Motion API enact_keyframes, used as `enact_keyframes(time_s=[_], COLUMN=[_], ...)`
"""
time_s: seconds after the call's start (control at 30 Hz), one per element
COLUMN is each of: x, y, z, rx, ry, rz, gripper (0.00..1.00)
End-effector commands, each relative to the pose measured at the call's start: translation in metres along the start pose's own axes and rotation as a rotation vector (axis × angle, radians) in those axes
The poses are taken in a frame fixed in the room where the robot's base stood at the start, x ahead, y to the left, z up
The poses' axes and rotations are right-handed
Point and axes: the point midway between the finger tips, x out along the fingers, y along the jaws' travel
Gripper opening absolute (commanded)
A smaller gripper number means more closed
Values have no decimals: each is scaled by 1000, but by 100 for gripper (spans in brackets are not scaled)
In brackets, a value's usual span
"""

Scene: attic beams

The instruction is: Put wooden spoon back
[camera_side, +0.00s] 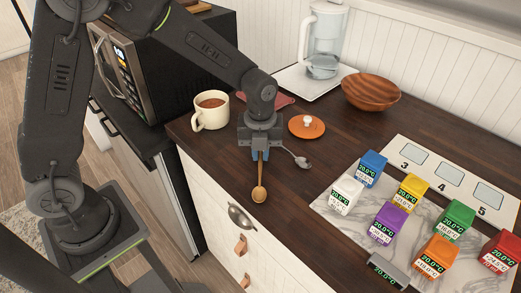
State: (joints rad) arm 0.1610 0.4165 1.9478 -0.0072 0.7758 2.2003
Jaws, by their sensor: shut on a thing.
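My gripper (260,157) is shut on the upper handle of the wooden spoon (259,193). The spoon points down with its small round bowl lowest, near the front edge of the dark wooden counter. The top of its handle is hidden between the fingers. I cannot tell whether the bowl touches the counter.
A cream mug (210,113) with a brown drink stands left of my gripper. A metal spoon (299,159) and an orange lid (306,126) lie close on its right. Behind are a wooden bowl (371,92) and a glass pitcher (323,45).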

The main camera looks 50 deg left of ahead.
Motion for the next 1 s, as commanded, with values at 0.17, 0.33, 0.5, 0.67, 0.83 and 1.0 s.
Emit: enact_keyframes(time_s=[0.17,0.33,0.5,0.67,0.83,1.0], x=[3,2,2,-1,-24,-60], y=[0,0,0,0,0,-1], z=[0,0,0,0,0,1], rx=[0,0,0,0,0,0], ry=[0,0,0,-1,-2,-3], rz=[1,1,0,-1,-3,-5], gripper=[19,35,37,37,37,37])
